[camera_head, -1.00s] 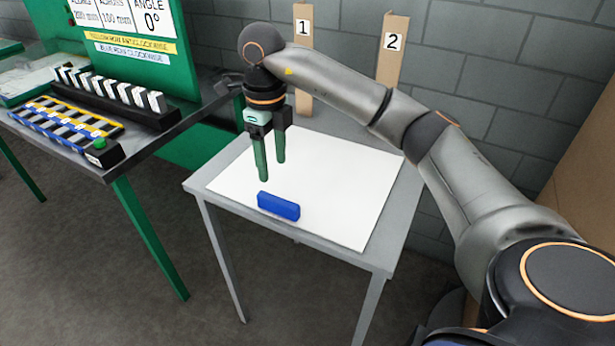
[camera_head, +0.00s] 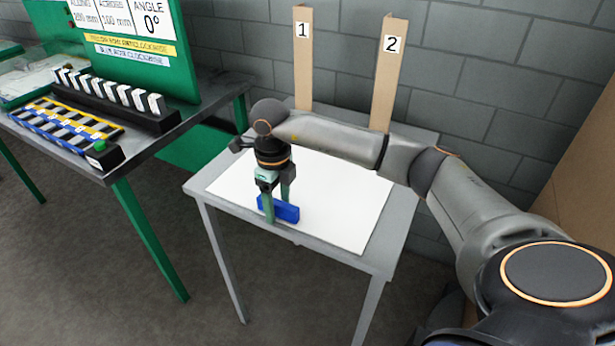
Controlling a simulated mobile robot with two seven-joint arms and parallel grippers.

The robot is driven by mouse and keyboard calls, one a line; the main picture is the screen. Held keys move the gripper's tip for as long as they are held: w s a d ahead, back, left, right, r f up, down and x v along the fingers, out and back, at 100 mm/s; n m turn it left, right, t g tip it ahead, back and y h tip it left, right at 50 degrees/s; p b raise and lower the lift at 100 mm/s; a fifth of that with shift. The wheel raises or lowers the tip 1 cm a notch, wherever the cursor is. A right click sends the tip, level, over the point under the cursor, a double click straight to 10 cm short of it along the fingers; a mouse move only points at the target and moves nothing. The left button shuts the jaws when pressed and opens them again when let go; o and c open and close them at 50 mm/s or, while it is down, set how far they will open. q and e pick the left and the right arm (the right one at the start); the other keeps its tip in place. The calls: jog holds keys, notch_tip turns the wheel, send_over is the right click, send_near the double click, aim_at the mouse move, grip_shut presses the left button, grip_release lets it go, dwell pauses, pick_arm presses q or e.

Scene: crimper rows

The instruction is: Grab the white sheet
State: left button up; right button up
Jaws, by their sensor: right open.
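The white sheet (camera_head: 340,212) lies flat on a small grey table (camera_head: 340,258) and covers most of its top. A blue block (camera_head: 287,211) sits on the sheet near its front left edge. My right gripper (camera_head: 278,212) points down at the blue block, open, with one green finger in front of the block and the other behind it. The fingers hide part of the block; I cannot tell whether they touch it. My left gripper is not in view.
Boards marked 1 (camera_head: 302,65) and 2 (camera_head: 390,70) stand against the grey wall behind the table. A green-legged bench (camera_head: 165,140) to the left holds a rack of white pieces (camera_head: 115,92) and a yellow and blue tray (camera_head: 65,122).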

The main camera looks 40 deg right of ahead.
grip_shut()
dwell(0.4)
